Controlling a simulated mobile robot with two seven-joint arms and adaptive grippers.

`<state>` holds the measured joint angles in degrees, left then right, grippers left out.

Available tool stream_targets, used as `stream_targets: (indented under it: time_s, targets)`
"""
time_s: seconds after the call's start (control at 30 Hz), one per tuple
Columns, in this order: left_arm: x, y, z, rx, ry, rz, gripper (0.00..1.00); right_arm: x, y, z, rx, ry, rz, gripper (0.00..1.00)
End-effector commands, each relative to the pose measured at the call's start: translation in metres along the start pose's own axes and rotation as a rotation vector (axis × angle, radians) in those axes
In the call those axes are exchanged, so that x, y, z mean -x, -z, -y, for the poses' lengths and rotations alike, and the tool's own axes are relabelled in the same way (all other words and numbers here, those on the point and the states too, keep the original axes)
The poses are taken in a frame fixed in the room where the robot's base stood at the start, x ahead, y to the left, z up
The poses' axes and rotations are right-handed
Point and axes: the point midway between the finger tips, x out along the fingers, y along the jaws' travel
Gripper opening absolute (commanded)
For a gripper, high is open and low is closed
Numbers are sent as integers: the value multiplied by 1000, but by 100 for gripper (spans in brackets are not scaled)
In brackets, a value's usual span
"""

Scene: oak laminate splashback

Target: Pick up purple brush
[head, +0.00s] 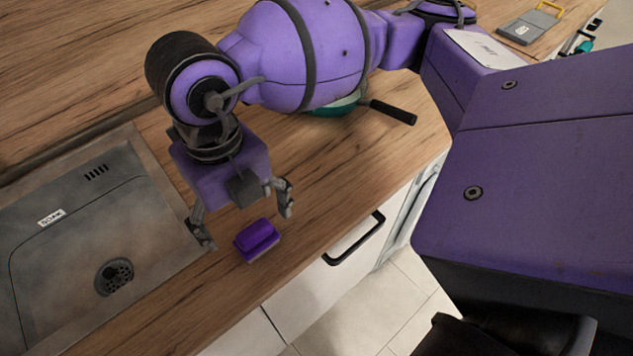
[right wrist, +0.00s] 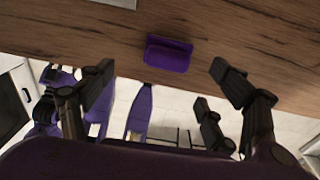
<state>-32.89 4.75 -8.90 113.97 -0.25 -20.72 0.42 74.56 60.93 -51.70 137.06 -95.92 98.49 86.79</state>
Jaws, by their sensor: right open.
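The purple brush (head: 257,238) is a small block with a paler lower edge. It lies on the wooden counter between the sink and the counter's front edge. My right gripper (head: 243,222) is above the counter beside the brush, its fingers spread and empty. In the right wrist view the brush (right wrist: 168,54) lies on the counter beyond the open fingers (right wrist: 160,82), apart from them. I cannot make out my left gripper in either view.
A metal sink (head: 60,275) with a drain is at the left. A pan with a black handle (head: 392,112) stands behind my right arm. A drawer handle (head: 354,239) sticks out below the counter edge. Grey and yellow items (head: 531,24) lie at the far right.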

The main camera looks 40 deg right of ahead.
Motion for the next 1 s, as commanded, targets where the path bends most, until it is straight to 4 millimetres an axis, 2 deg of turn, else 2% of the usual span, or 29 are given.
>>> stream_targets:
  time_s: [0.07, 0.27, 0.6, 0.9, 1.0]
  targets:
    - [0, -2, -1, 2, -1, 4, 40, -1, -5, 6, -10, 24, 24, 81]
    - [1, -6, -2, 5, 0, 11, 40, -23, -6, 8, -13, 29, 25, 81]
    - [1, -4, -2, 5, -1, 9, 40, -70, -4, 12, -13, 26, 21, 81]
    - [1, -4, -3, 5, -2, 9, 40, -75, -4, 12, -11, 24, 23, 81]
    - [1, -4, -3, 5, -2, 8, 40, -75, -5, 12, -11, 24, 23, 69]
